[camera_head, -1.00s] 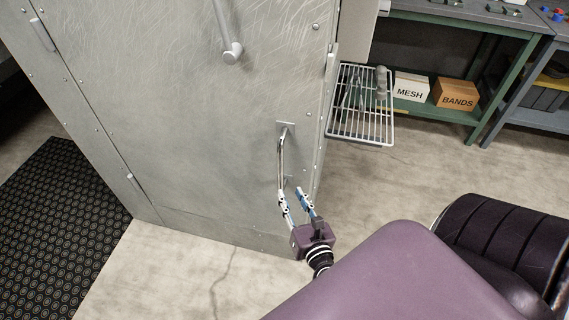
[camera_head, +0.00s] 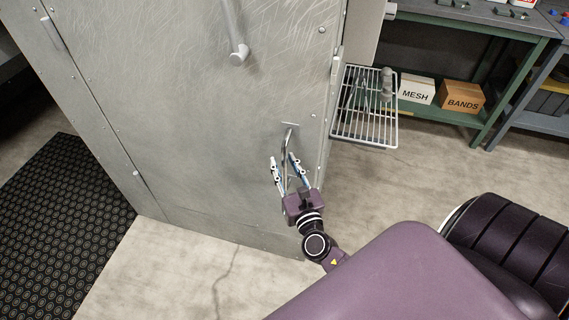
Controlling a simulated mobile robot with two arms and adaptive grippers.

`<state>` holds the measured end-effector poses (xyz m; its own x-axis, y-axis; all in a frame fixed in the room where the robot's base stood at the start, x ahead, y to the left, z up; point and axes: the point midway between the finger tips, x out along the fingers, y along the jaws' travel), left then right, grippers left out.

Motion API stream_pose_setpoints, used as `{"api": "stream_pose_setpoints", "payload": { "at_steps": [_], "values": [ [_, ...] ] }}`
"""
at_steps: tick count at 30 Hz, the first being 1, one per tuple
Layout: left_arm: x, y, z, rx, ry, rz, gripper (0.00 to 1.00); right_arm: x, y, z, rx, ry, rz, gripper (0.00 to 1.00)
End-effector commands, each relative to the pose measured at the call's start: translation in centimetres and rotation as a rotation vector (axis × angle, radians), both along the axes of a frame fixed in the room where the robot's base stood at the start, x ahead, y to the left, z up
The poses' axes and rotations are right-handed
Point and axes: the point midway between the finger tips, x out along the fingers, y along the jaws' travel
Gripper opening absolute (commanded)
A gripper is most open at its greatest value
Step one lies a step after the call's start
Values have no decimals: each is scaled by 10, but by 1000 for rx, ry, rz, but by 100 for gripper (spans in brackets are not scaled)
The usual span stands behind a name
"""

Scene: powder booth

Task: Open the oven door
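The oven door (camera_head: 190,120) is a large scratched grey metal panel and looks shut. A vertical bar handle (camera_head: 289,138) stands out near its lower right edge. My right gripper (camera_head: 284,160) is at this handle, its two fingers spread with the bar between them. The fingers look apart from the bar, and the gripper hides the handle's lower part. A thicker rod-shaped handle (camera_head: 233,35) is higher on the door. My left gripper is not in view.
A wire rack (camera_head: 365,125) sticks out from the oven's right side, close to the handle. A green shelf (camera_head: 460,115) holds boxes marked MESH (camera_head: 415,93) and BANDS (camera_head: 462,97). A black mat (camera_head: 60,220) lies at left. The floor in front is clear.

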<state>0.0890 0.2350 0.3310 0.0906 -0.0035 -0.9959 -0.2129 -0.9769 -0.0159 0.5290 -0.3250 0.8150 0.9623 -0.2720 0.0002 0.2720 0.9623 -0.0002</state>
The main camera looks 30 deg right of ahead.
Motion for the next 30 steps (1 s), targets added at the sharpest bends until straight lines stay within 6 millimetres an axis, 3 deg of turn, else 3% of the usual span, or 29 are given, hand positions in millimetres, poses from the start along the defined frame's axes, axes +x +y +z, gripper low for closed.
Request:
{"api": "stream_pose_setpoints", "payload": {
  "at_steps": [5,13,25,30],
  "values": [
    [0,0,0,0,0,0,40,0,0,0,0,0,0,30],
    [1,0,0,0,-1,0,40,0,0,0,0,1,0,0],
    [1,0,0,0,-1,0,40,-2,4,-1,1,2,2,0],
    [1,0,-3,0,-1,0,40,-20,35,-6,3,6,10,0]
  ]
}}
